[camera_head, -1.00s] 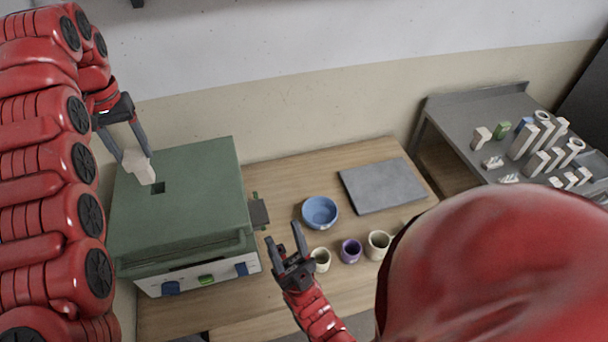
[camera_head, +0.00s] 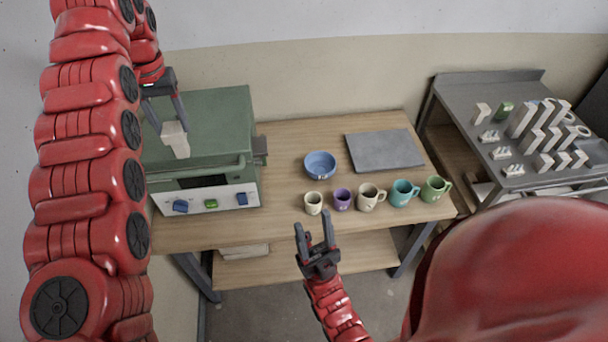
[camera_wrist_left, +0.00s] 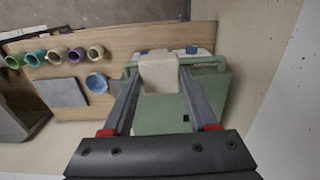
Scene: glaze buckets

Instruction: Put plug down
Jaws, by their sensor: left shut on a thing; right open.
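The plug (camera_head: 175,139) is a pale off-white block that tapers. My left gripper (camera_head: 168,122) is shut on it and holds it over the green kiln (camera_head: 215,112), in front of the upper left in the head view. In the left wrist view the plug (camera_wrist_left: 160,73) sits between both fingers, with the green kiln lid (camera_wrist_left: 160,118) behind it. A small dark hole (camera_wrist_left: 186,118) shows in the lid there; in the head view the hole is hidden. My right gripper (camera_head: 314,232) is open and empty, in front of the table's front edge.
The wooden table (camera_head: 280,150) holds a blue bowl (camera_head: 320,165), a grey slab (camera_head: 384,151) and a row of several cups, with a purple cup (camera_head: 342,199) among them. A grey metal table (camera_head: 460,115) with several pale blocks stands at the right.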

